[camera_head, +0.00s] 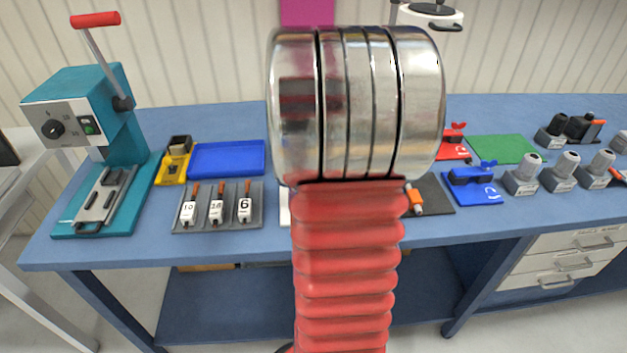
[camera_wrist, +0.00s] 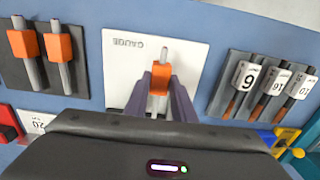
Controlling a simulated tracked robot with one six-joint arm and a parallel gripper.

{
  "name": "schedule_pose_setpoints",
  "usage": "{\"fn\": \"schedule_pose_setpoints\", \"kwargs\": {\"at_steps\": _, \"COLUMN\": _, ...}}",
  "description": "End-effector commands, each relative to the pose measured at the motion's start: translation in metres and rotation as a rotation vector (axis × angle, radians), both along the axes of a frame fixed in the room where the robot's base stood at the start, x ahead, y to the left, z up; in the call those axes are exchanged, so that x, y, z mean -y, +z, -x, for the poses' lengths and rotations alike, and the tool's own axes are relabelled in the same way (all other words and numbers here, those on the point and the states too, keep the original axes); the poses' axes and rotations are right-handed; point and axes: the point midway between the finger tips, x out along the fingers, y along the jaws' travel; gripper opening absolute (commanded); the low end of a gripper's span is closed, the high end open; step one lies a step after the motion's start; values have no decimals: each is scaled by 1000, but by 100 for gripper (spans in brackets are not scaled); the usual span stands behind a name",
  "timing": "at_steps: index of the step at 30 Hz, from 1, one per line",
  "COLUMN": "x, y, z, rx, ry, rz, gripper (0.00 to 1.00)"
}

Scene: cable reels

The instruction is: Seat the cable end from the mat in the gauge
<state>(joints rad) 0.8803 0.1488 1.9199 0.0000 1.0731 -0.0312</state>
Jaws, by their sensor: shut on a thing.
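In the wrist view my gripper (camera_wrist: 160,88) is shut on a cable end (camera_wrist: 160,77), an orange block with a grey pin. The pin points toward the top of the picture, over the white gauge plate (camera_wrist: 122,70) marked GAUGE. I cannot tell whether the pin touches the gauge or hangs above it. Two more orange cable ends (camera_wrist: 60,48) lie on the dark mat (camera_wrist: 80,82) at the left. In the head view my arm hides the gripper and most of the gauge (camera_head: 285,207); part of the mat (camera_head: 435,195) shows at the right.
A grey tray (camera_head: 178,223) with several numbered tools lies left of the gauge in the head view, before a blue tray (camera_head: 227,158). A teal press (camera_head: 105,130) stands at the far left. A blue fixture (camera_head: 475,188) and several grey fittings stand right of the mat.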

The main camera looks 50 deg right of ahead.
Motion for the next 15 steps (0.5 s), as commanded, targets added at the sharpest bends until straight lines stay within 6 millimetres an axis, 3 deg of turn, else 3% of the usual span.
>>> {"fn": "schedule_pose_setpoints", "kwargs": {"at_steps": 15, "x": 0, "y": -15, "z": 0, "rx": 0, "ry": 1, "rz": 0, "gripper": 0}}
